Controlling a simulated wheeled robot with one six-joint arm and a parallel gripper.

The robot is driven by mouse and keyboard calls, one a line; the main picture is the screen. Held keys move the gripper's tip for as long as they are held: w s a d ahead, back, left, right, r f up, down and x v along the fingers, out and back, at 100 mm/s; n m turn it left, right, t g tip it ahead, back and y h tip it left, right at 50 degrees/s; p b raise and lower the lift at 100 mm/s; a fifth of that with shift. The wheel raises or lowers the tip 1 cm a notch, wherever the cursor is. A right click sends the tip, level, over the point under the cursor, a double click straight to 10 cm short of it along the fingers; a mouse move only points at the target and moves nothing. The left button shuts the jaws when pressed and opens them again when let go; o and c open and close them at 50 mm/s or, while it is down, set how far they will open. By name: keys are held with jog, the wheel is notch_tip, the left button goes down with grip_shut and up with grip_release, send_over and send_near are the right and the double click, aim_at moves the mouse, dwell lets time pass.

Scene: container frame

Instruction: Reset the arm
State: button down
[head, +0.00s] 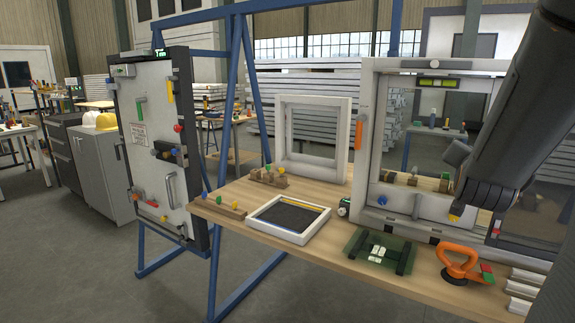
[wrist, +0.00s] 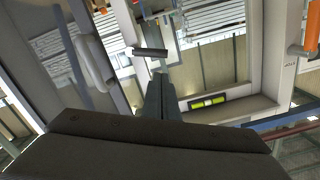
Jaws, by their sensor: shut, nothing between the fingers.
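My dark arm comes down from the upper right of the head view, in front of the right side of a large white window frame (head: 368,130). My gripper shows in the wrist view (wrist: 160,82), its two dark fingers together with nothing between them. The fingers point toward a pale frame with a glass pane, apparently the same window frame, seen tilted. A dark bar-like handle (wrist: 150,52) shows just beyond the fingertips. I cannot tell how far the fingers are from it. In the head view the fingertips are hard to make out against the frame.
A wooden table (head: 330,258) holds a white tray frame (head: 257,213), a dark green glass piece (head: 378,252), an orange suction lifter (head: 462,262) and pale profiles (head: 522,285). A white panel door (head: 150,140) stands at left on a blue stand. The floor at lower left is clear.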

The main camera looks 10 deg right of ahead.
jog(key=a+f+n+g+y, duration=0.65)
jog(key=a+f+y, duration=0.25)
jog(key=a+f, duration=1.2)
jog(key=s+a+f+n+g+y, duration=0.1)
jog(key=s+a+f+n+g, duration=0.1)
jog(key=s+a, duration=0.5)
jog(key=s+a+f+n+g+y, duration=0.1)
jog(key=s+a+f+n+g, duration=0.2)
jog(key=s+a, duration=0.4)
jog(key=s+n+g, duration=0.1)
jog(key=s+g, duration=0.1)
jog(key=s, duration=0.1)
jog(key=shift+a, duration=0.35)
jog(key=shift+w+n, duration=0.1)
jog(key=shift+n, duration=0.15)
